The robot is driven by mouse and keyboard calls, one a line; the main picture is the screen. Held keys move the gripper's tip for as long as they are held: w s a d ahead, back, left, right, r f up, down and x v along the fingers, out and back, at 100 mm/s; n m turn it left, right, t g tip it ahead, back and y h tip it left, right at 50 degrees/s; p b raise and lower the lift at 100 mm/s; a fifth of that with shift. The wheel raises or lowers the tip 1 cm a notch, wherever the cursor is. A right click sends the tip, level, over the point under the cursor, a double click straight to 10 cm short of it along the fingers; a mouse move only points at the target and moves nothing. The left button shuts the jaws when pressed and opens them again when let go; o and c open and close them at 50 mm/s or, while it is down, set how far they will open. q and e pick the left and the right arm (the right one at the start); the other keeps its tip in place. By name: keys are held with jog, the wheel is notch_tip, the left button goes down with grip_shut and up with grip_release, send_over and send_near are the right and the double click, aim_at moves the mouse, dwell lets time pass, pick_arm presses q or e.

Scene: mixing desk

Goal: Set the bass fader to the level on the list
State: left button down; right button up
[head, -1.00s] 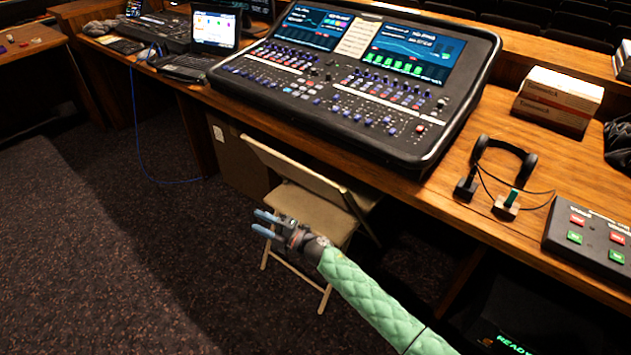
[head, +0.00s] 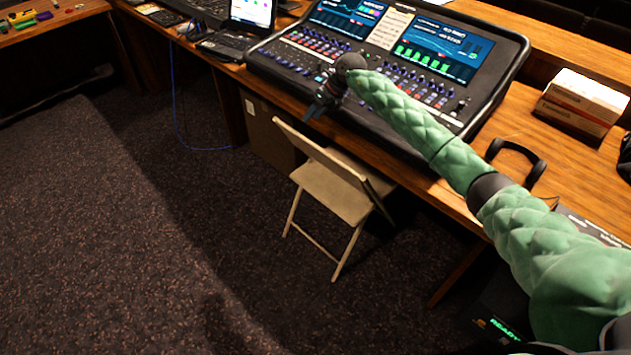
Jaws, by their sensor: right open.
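The mixing desk (head: 476,116) is a black console with rows of knobs and faders and two lit screens. It stands on the wooden table at the upper middle. A pale list strip (head: 390,30) sits between its screens; its writing is too small to read. My right gripper (head: 318,108) is over the desk's front left part, open, with nothing visible in it. My right arm covers part of the middle and right faders. I cannot tell which fader is the bass one. My left gripper is not in view.
A laptop (head: 250,12) stands left of the desk. Headphones (head: 530,155) and stacked boxes (head: 580,102) are on the table (head: 505,128) to the right. A folding chair (head: 335,190) stands in front of the desk. The carpet at left is clear.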

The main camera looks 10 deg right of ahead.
aim_at(363, 103)
jog(key=w+d+r+h+p, duration=0.1)
jog(key=d+r+h, duration=0.1)
jog(key=d, duration=0.3)
jog(key=w+d+r+h, duration=0.1)
jog(key=d+r+h, duration=0.2)
jog(key=d, duration=0.3)
jog(key=w+d+r+h+p, duration=0.1)
jog(key=d+r+h, duration=0.1)
jog(key=d+r, duration=0.2)
jog(key=shift+w+d+r+p, duration=0.15)
jog(key=shift+w+d+p, duration=0.2)
jog(key=shift+d, duration=0.3)
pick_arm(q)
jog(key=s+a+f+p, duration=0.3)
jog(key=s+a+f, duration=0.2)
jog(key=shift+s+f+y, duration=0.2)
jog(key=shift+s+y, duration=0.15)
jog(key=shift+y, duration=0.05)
pick_arm(e)
jog(key=shift+w+d+f, duration=0.15)
jog(key=shift+f, duration=1.8)
jog(key=shift+w+d+f, duration=0.15)
jog(key=shift+f, duration=1.75)
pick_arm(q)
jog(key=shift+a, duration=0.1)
pick_arm(e)
jog(key=shift+c, duration=0.2)
